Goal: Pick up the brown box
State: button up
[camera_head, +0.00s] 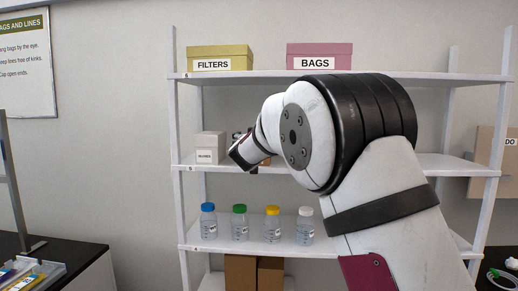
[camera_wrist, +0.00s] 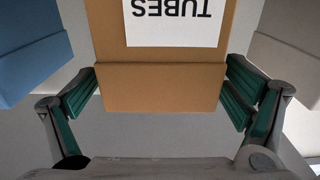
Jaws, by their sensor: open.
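The brown box (camera_wrist: 160,88) fills the upper middle of the wrist view. It has a white label reading TUBES, upside down there. My gripper (camera_wrist: 160,97) is open, with one green-padded finger at the left side of the box and one at the right. The pads are very close to its sides; I cannot tell whether they touch. In the head view my gripper (camera_head: 241,150) is at the middle shelf, partly hidden by my arm. My arm hides most of the box there.
In the wrist view a blue box (camera_wrist: 30,60) is at left and a pale box (camera_wrist: 290,45) at right. The middle shelf (camera_head: 440,164) also bears a grey box (camera_head: 210,145). Several capped bottles (camera_head: 240,224) stand below; FILTERS (camera_head: 220,52) and BAGS (camera_head: 320,50) boxes stand above.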

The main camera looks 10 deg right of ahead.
jog(key=shift+x, duration=1.2)
jog(key=shift+c, duration=0.3)
jog(key=c, duration=1.2)
jog(key=shift+c, duration=0.2)
jog(key=shift+r, duration=0.15)
jog(key=shift+r, duration=1.2)
jog(key=s+r, duration=0.2)
jog(key=s, duration=1.4)
jog(key=shift+a+r+b, duration=0.2)
jog(key=shift+a+b, duration=0.1)
jog(key=shift+a, duration=0.1)
